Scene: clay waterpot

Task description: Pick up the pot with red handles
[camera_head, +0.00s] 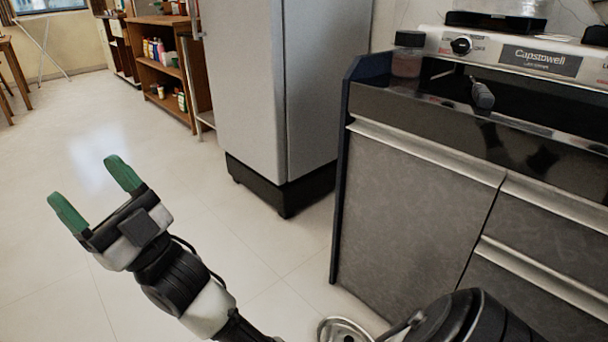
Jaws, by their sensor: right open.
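No pot with red handles shows in the head view. My right gripper (87,181) is at the left of the head view, with its two green fingertips spread apart. It is open, with nothing between the fingers, over the bare floor. My left gripper is not in view.
A grey cabinet with a stove top (420,215) stands at the right. A dark-lidded jar (408,56) sits at its back left corner. A grey fridge (300,90) stands at the centre back. A wooden shelf (160,75) holds several bottles. The tiled floor (50,270) at left is clear.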

